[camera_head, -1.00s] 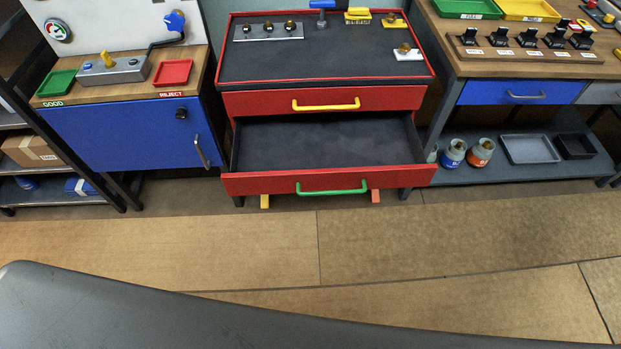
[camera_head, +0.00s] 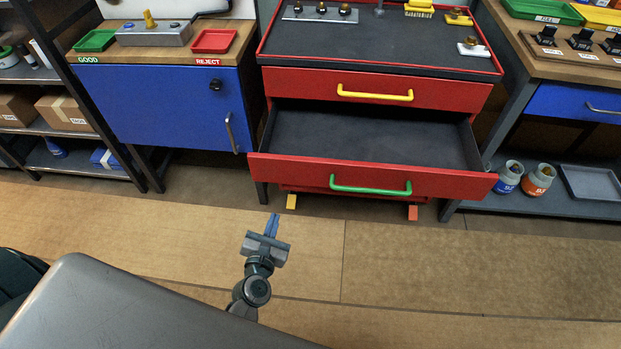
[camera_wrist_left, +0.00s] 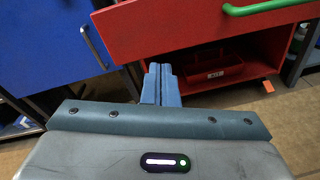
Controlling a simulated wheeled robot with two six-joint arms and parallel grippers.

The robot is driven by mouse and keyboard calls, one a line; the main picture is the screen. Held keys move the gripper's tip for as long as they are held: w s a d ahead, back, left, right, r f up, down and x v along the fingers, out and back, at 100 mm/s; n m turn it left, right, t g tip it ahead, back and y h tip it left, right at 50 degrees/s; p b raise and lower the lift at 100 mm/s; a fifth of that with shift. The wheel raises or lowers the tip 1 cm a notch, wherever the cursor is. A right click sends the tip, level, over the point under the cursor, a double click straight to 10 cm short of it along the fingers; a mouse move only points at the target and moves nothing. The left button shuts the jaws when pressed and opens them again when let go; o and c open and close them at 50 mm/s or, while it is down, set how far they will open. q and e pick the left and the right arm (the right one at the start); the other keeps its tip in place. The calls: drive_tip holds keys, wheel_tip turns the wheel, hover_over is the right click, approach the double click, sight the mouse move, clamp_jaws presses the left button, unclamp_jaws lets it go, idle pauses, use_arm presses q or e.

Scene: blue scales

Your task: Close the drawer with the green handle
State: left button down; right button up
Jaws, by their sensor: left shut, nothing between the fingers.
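The red drawer (camera_head: 285,169) with the green handle (camera_head: 370,188) is pulled out of the red cabinet and looks empty inside. The drawer front (camera_wrist_left: 185,27) and the green handle (camera_wrist_left: 262,7) also show at the top of the left wrist view. My left gripper (camera_head: 272,225) is shut and empty, in front of the drawer's left end and apart from it. Its blue fingers (camera_wrist_left: 161,84) point toward the cabinet below the drawer front in the left wrist view. My right gripper is not in view.
Above the open drawer is a shut drawer with a yellow handle (camera_head: 375,94). A blue cabinet (camera_head: 165,108) stands to the left. A workbench with a lower shelf (camera_head: 545,204) stands to the right. The floor in front is clear.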

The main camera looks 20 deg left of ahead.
use_arm(q)
wheel_tip(320, 180, up, 5)
drive_tip(key=a+n+t+y, duration=0.1)
drive_tip(key=n, duration=0.3)
drive_tip(key=p, duration=0.2)
approach(280, 160)
drive_tip(key=w, duration=0.2)
drive_tip(key=w+a+p, duration=0.1)
drive_tip(key=w, duration=0.2)
drive_tip(key=shift+w+p, duration=0.2)
drive_tip(key=shift+p, duration=0.1)
drive_tip(key=shift+w+a+f, duration=0.1)
drive_tip(key=shift+w+a, duration=0.1)
drive_tip(key=shift+w, duration=0.45)
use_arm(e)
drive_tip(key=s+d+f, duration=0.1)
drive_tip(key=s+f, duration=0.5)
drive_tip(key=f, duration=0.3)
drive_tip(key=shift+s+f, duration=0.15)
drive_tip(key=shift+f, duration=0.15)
